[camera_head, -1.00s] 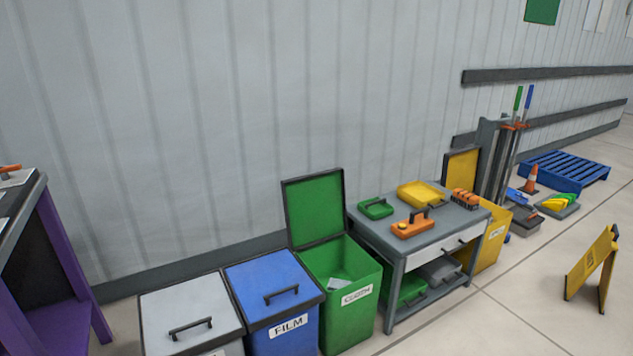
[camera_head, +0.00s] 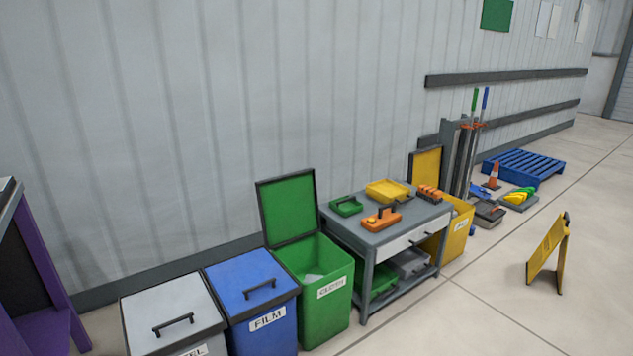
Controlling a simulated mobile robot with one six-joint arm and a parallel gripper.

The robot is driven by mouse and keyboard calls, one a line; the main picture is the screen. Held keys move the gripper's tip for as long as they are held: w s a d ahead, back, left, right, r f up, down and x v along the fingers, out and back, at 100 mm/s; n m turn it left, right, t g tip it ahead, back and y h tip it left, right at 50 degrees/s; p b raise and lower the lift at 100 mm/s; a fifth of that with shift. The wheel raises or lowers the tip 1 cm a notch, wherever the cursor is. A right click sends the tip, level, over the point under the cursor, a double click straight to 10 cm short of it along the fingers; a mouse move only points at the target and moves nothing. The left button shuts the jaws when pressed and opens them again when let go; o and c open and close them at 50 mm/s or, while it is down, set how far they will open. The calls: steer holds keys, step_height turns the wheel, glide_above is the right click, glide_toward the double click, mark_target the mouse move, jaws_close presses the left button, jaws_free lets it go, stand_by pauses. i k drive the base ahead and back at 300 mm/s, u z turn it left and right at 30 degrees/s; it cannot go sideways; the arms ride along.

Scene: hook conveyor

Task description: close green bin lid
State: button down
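The green bin (camera_head: 328,311) stands against the wall and carries a white label that seems to read CLOTH. Its lid (camera_head: 288,207) is open, standing upright at the back on the wall side, with a green panel and dark frame. Something pale lies inside the bin; I cannot tell what it is. My gripper is not in view.
A closed blue FILM bin (camera_head: 253,284) and a closed grey bin (camera_head: 170,309) stand to the left. A grey work table (camera_head: 384,234) with tools stands close on the right. A yellow bin (camera_head: 456,233) has its lid up. A yellow floor sign (camera_head: 548,252) stands on otherwise open floor.

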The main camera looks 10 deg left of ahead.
mark_target(289, 207)
steer(key=z, duration=0.35)
steer(key=k, duration=0.85)
steer(key=z, duration=0.45)
steer(key=i, duration=1.3)
steer(key=u, duration=0.7)
steer(key=i, duration=0.7)
steer(key=u, duration=1.05)
steer(key=i, duration=0.85)
steer(key=u, duration=0.4)
